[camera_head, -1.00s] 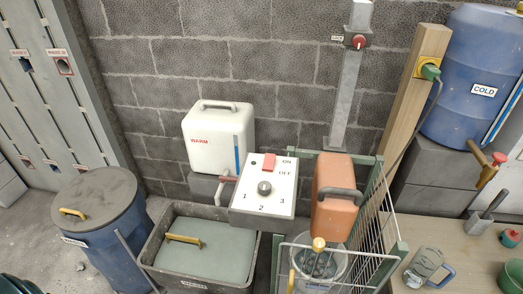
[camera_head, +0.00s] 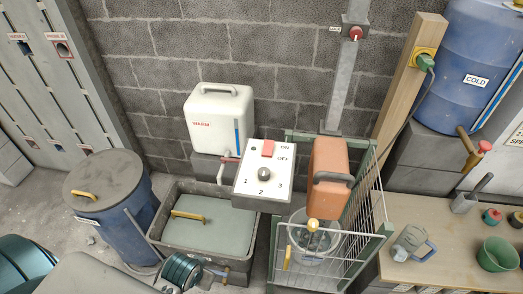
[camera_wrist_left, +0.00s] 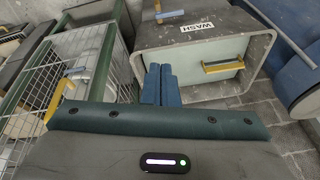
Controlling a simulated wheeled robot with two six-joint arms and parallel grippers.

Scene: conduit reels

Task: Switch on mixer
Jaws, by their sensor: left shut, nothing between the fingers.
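The mixer's white control box (camera_head: 252,190) stands mid-view in the head view. It has a red switch (camera_head: 267,148) next to the ON and OFF labels and a dark knob (camera_head: 264,174) above the numbers 1, 2 and 3. I cannot tell which way the switch is tipped. The orange mixer body (camera_head: 327,163) is right of the box, above a clear bowl inside a wire guard (camera_head: 357,237). My left gripper (camera_wrist_left: 161,84) is shut and empty in the left wrist view, in front of the WASH trough and apart from the control box. My right gripper is not in view.
The grey WASH trough (camera_head: 236,264) with a yellow-handled lid lies below the box. A blue lidded bin (camera_head: 118,235) stands left. A white WARM container (camera_head: 217,125) is behind. A workbench (camera_head: 407,207) with a jug (camera_head: 408,243) is right.

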